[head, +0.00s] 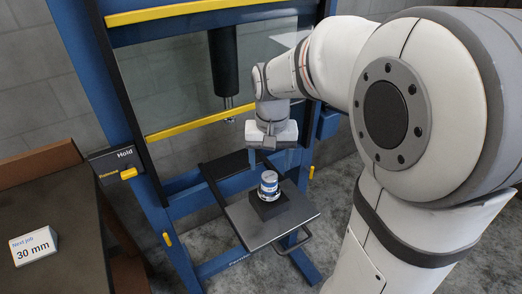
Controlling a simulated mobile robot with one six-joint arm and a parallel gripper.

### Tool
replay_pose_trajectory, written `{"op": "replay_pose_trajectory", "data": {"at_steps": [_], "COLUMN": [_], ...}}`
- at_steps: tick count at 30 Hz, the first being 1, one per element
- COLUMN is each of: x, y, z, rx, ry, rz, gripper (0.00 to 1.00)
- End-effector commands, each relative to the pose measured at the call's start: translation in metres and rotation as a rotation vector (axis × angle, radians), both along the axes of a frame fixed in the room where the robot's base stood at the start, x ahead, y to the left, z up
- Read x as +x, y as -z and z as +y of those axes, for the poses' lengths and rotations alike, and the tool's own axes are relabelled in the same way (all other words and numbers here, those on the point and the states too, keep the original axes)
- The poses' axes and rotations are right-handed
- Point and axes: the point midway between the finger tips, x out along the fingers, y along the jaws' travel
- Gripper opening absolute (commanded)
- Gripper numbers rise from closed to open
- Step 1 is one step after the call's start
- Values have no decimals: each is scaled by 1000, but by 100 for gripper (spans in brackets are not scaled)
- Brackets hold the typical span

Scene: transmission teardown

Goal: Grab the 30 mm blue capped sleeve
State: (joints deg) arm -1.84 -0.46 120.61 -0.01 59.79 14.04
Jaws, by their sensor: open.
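A small short cylinder with blue and whitish bands, which looks like the blue capped sleeve (268,184), stands upright on a black block (268,204). The block rests on a grey plate (243,222) inside the blue press frame. My gripper (276,162) hangs above the sleeve, pointing down, open and apart from it. Its fingertips are small and hard to make out against the blue frame. The sleeve's size cannot be read.
The press has blue posts (104,92), yellow bars (198,124) and a dark ram (224,64) above and left of my gripper. A dark bench (68,232) at left carries a "Next job 30 mm" card (34,246). A "Hold" panel (118,163) is on the left post.

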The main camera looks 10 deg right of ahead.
Motion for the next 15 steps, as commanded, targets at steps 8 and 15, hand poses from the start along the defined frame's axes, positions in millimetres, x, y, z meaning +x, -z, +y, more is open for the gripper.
{"op": "replay_pose_trajectory", "data": {"at_steps": [8,15], "x": [3,8], "y": [31,66], "z": [0,-1], "rx": [0,0], "ry": [1,0], "rz": [6,5], "gripper": [65,65]}}
